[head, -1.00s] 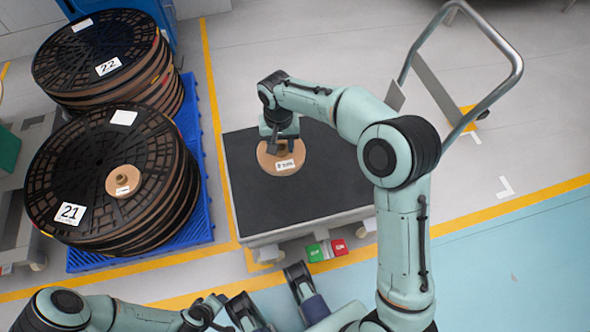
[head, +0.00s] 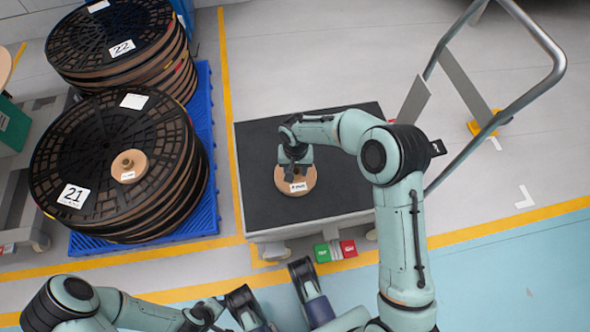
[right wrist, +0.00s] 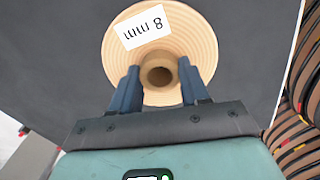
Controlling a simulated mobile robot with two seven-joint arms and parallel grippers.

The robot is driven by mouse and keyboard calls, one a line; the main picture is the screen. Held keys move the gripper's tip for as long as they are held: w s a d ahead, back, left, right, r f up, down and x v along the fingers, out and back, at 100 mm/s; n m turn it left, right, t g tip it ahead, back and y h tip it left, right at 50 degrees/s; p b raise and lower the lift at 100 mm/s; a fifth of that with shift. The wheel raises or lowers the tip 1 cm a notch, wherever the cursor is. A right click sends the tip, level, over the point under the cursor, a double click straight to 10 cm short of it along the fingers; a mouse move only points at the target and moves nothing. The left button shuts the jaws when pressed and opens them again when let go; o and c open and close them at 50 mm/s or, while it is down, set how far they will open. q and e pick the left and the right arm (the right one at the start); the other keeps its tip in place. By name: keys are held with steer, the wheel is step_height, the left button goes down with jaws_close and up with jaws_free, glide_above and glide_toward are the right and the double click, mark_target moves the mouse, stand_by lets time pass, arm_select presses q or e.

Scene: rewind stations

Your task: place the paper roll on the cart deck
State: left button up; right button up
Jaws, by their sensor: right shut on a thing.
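The paper roll (head: 295,183) is a flat tan disc with a raised hollow core and a white label. It is over or on the dark cart deck (head: 345,195); whether it touches the deck is not clear. In the right wrist view the roll (right wrist: 185,28) lies flat, with "8 mm" on its label. My right gripper (right wrist: 158,88) is shut on its core, one blue finger on each side, and it shows from above in the head view (head: 292,171). My left arm comes in at the bottom left; its fingers cannot be made out clearly.
The cart's metal handle (head: 545,80) rises at the right. Stacked black reels numbered 21 (head: 75,150) and 22 (head: 115,30) stand on a blue pallet (head: 212,200) at the left. Green and red blocks (head: 335,251) sit at the cart's front edge. Much of the deck is bare.

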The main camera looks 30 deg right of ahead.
arm_select(q)
steer(key=shift+s+f, duration=0.1)
steer(key=shift+s, duration=0.15)
arm_select(e)
steer(key=shift+f, duration=0.3)
arm_select(q)
steer(key=shift+f, duration=0.1)
arm_select(e)
steer(key=shift+f, duration=0.15)
steer(key=o, duration=1.2)
arm_select(q)
steer(key=shift+s, duration=0.1)
steer(key=w+d+r+t+p, duration=0.1)
steer(key=w+r+p, duration=0.2)
steer(key=w+r, duration=0.1)
steer(key=shift+w+r+t, duration=0.3)
steer(key=shift+w+r, duration=0.1)
steer(key=shift+r, duration=0.25)
arm_select(e)
step_height(320, 180, up, 12)
steer(key=shift+r, duration=0.1)
arm_select(q)
steer(key=shift+s, duration=0.1)
